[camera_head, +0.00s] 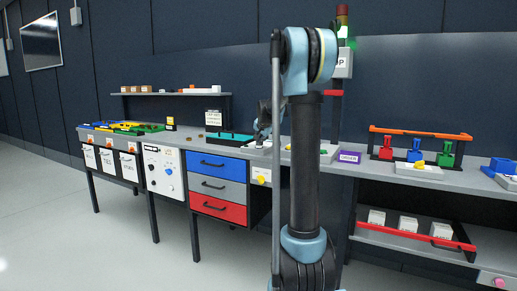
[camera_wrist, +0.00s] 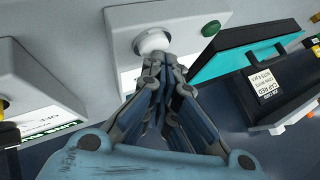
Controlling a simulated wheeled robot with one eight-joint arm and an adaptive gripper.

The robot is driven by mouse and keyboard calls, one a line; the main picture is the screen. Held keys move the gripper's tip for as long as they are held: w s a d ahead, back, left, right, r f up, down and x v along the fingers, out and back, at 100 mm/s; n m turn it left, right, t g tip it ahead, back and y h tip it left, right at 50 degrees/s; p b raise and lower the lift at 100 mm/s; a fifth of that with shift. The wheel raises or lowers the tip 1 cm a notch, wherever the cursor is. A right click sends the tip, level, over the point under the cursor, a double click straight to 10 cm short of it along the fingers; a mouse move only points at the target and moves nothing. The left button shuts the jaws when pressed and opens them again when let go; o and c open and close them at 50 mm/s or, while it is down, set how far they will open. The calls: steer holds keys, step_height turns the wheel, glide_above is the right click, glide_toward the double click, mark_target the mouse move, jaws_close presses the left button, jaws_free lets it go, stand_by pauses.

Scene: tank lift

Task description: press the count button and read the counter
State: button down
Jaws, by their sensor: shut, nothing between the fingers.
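In the wrist view a round white button (camera_wrist: 153,42) sits on the front of a pale grey housing (camera_wrist: 185,22). My gripper (camera_wrist: 166,62) is shut and empty, its fingertips at the lower edge of the button in the picture. I cannot tell whether they touch it. A white label below the button is mostly hidden behind the fingers. A small green round part (camera_wrist: 211,28) is at the housing's right edge. I cannot make out a counter reading in either view.
A teal-and-black box (camera_wrist: 245,52) with a white label stands right of the fingers. Another grey housing (camera_wrist: 35,85) with a yellow part is at left. In the head view the bench holds blue, grey and red drawers (camera_head: 217,187) and an orange rack (camera_head: 420,132).

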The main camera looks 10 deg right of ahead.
steer(key=shift+r, duration=0.9)
steer(key=shift+r, duration=2.55)
